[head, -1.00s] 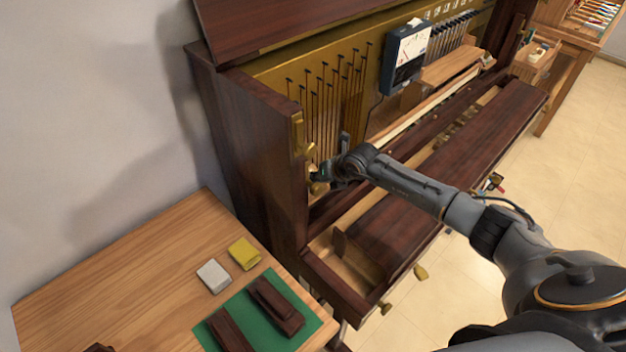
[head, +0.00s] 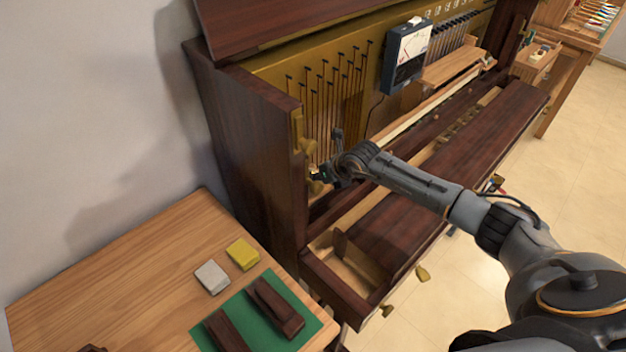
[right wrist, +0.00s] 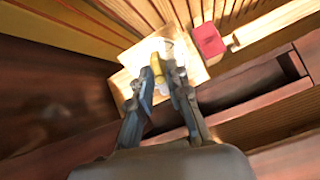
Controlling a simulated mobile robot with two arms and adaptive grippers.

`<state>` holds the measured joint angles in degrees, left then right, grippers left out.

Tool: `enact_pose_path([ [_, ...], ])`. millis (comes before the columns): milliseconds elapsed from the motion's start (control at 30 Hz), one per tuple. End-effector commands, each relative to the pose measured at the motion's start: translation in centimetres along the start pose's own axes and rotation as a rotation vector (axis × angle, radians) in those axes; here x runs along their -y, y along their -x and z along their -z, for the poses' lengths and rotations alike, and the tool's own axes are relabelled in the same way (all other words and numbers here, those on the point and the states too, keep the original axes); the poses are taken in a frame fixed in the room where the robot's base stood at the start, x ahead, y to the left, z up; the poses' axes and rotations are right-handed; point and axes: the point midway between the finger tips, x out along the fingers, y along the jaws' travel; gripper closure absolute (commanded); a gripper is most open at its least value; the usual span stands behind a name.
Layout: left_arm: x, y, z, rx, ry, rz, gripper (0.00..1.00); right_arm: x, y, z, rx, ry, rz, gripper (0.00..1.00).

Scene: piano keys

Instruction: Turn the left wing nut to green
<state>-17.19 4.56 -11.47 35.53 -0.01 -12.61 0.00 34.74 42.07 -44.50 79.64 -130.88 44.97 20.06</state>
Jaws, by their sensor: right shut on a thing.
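A brass wing nut (head: 315,187) is at the inner left end of the piano, largely hidden by my right gripper (head: 322,178) in the head view. In the right wrist view, the fingers of my right gripper (right wrist: 162,78) are closed around the yellow wing nut (right wrist: 157,62), in front of a pale plate (right wrist: 121,88). A red patch (right wrist: 208,41) lies beside that plate. No green shows at the wing nut. My left gripper is not in view.
The dark piano side wall (head: 250,160) stands just left of my right gripper. Tuning pins and strings rise behind it. A meter (head: 407,52) hangs on the brass frame. A wooden table (head: 130,270) holds a yellow block (head: 243,254), a grey block (head: 212,277) and a green mat (head: 285,325).

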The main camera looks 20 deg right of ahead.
Motion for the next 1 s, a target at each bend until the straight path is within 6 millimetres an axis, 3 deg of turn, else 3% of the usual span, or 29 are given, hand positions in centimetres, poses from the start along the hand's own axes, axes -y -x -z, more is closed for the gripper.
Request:
enact_pose_path([
  [700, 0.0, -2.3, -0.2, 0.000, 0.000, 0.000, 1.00, 0.1, -0.2, 0.2, -0.001, 0.227, 0.001, 1.00],
  [733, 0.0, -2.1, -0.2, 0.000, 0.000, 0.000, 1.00, 0.1, -0.1, 0.1, -0.002, 0.228, 0.001, 0.79],
  [833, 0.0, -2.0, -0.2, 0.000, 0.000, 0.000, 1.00, 0.0, 0.0, 0.1, -0.002, 0.225, 0.001, 0.59],
  [1000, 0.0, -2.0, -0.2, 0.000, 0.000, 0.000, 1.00, 0.0, 0.0, 0.0, -0.001, 0.224, 0.000, 0.57],
])
